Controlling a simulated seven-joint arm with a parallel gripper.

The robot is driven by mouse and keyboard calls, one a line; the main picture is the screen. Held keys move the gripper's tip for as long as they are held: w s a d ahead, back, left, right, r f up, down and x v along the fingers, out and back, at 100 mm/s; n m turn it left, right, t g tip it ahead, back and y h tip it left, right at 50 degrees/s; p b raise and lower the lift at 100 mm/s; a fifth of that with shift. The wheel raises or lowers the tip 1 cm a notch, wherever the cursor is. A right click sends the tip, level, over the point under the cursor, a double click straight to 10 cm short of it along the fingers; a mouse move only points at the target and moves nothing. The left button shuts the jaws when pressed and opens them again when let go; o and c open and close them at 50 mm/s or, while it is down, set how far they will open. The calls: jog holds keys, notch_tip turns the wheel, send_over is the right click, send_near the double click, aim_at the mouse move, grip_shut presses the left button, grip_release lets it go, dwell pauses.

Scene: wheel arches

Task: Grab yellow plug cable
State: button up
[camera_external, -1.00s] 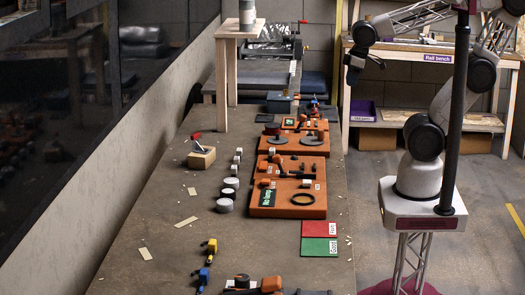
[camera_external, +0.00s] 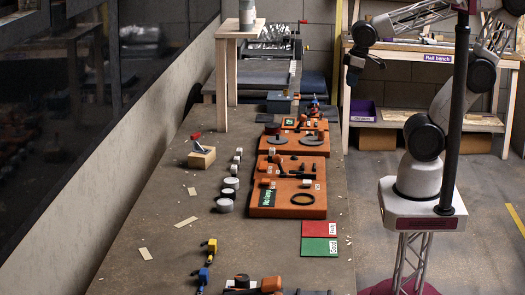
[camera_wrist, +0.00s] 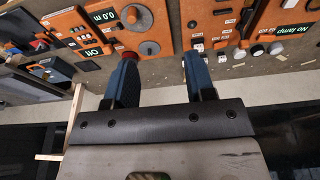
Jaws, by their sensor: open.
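A yellow plug (camera_external: 211,245) lies on the near part of the long bench, left of centre, in the external view. A blue plug (camera_external: 203,275) lies just in front of it. Their cables are too small to make out clearly. My gripper (camera_external: 353,70) hangs in the air to the right of the bench, well apart from the yellow plug. In the wrist view my gripper (camera_wrist: 157,75) has its two blue-grey fingers spread with nothing between them. The yellow plug cannot be made out in the wrist view.
Orange boards (camera_external: 265,208) with dark parts line the bench's right side. Red and green mats (camera_external: 320,246) lie nearer. Grey and white cylinders (camera_external: 225,205) and a wooden block (camera_external: 201,157) stand left of the boards. A wooden stand (camera_external: 221,85) rises at the far end.

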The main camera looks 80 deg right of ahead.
dwell(0.3)
jog(key=w+a+f+m+g+y, duration=0.15)
jog(key=w+a+m+y, duration=0.25)
jog(key=w+a, duration=1.1)
jog(key=w+a+f+m+g+y, duration=0.15)
jog(key=w+a+m+y, duration=0.3)
jog(key=w+a, duration=1)
jog(key=w+a+f+m+y, duration=0.15)
jog(key=w+a+f, duration=0.3)
jog(key=a, duration=0.45)
jog(key=w+a+f+m+y, duration=0.1)
jog(key=w+a+f+m, duration=0.15)
jog(key=a+f, duration=0.45)
jog(key=m+y, duration=0.3)
jog(key=m, duration=0.2)
send_near(212, 240)
jog(key=x, duration=0.3)
jog(key=shift+s+r, duration=0.15)
jog(key=shift+r, duration=0.05)
jog(key=shift+a+f, duration=0.15)
jog(key=shift+a, duration=0.15)
jog(key=shift+x, duration=1.2)
